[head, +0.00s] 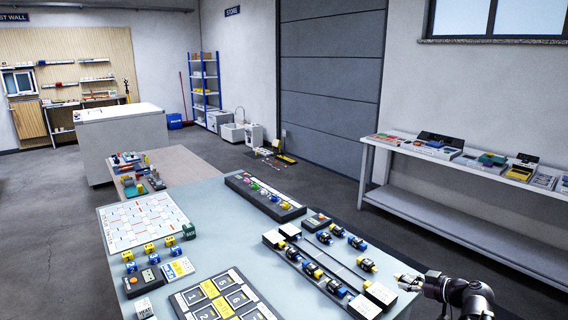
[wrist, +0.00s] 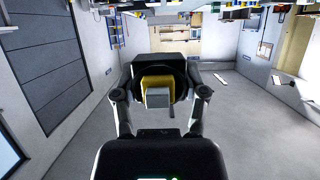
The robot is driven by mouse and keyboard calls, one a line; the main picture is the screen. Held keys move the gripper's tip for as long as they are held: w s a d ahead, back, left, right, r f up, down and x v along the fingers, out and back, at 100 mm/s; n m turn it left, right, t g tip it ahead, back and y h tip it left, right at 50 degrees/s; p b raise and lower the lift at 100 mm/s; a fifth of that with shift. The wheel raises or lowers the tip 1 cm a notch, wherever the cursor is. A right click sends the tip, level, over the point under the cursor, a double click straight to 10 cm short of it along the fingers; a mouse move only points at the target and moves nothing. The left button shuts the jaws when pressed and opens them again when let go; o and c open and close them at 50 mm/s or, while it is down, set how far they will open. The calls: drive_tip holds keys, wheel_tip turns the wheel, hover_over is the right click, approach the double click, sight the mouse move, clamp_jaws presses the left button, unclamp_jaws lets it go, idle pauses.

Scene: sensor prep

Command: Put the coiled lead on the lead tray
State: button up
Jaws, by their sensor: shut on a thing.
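My gripper (head: 413,283) is at the lower right in the head view, beside the table's right edge. In the wrist view my gripper (wrist: 162,92) is shut on a dark piece with a yellow block (wrist: 158,82) and a grey end. The held piece is partly hidden by my fingers, and I cannot tell for sure that it is the coiled lead. It is held up, clear of any surface in the wrist view. A long dark tray (head: 236,181) with several small coloured pieces lies at the table's far edge; I see no label marking it as the lead tray.
The pale table (head: 225,248) carries a rail of several black sensors (head: 312,269) with yellow or blue ends, a numbered mat (head: 218,299), a white grid sheet (head: 140,224) and yellow and blue cubes. A side bench (head: 455,165) stands by the right wall.

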sight(410, 278)
wheel_tip(410, 278, up, 8)
drive_tip(key=p, duration=0.7)
drive_tip(key=shift+r, duration=0.1)
idle(0.7)
